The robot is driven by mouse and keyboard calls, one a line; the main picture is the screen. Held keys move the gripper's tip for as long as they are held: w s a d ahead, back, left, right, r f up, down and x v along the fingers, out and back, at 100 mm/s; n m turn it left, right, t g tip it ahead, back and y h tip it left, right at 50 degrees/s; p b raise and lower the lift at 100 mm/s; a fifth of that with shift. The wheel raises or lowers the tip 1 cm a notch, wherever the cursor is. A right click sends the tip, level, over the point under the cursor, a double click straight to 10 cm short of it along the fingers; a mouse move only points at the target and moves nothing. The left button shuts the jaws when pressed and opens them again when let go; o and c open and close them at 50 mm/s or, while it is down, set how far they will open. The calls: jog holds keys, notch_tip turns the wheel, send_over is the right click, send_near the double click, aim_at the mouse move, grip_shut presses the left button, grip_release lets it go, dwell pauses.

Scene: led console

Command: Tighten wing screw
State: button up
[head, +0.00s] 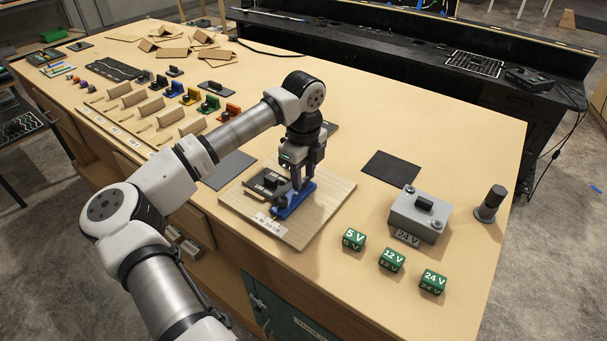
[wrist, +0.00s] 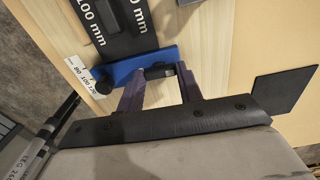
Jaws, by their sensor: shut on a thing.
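A long blue piece (head: 293,201) lies on a light wooden board (head: 325,212), against a black plate (head: 265,183) with printed mm marks. In the wrist view, the blue piece (wrist: 148,66) has a small black knob (wrist: 104,80) near its left end, beside the printed scale label. A dark part (wrist: 158,72) shows on its right half. My gripper (head: 303,180) points down over the blue piece, with its fingers shut on it around that dark part. I cannot tell which dark part is the wing screw; the fingers partly hide the grip.
A grey 24 V box (head: 417,215), a dark cylinder (head: 490,203) and green voltage cubes (head: 392,259) stand to the right. A dark mat (head: 391,167) lies behind the board's right side. Several coloured blocks and wooden holders fill the left of the table. The right rear tabletop is clear.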

jog(key=shift+f, duration=0.1)
jog(key=m+b, duration=0.2)
jog(key=b, duration=0.1)
jog(key=shift+f, duration=0.1)
jog(key=m+b, duration=0.3)
jog(key=shift+m, duration=0.4)
jog(key=m+b, duration=0.2)
jog(key=m, duration=0.1)
jog(key=shift+m, duration=0.4)
jog(key=m+b, duration=0.1)
jog(key=m, duration=0.2)
jog(key=shift+r+m+b, duration=0.2)
jog(key=shift+m+b, duration=0.1)
jog(key=shift+b, duration=0.05)
jog(key=m+b, duration=0.1)
jog(key=m, duration=0.5)
jog(key=shift+r, duration=0.15)
jog(key=m, duration=0.5)
jog(key=shift+w+m, duration=0.1)
jog(key=shift+m, duration=0.2)
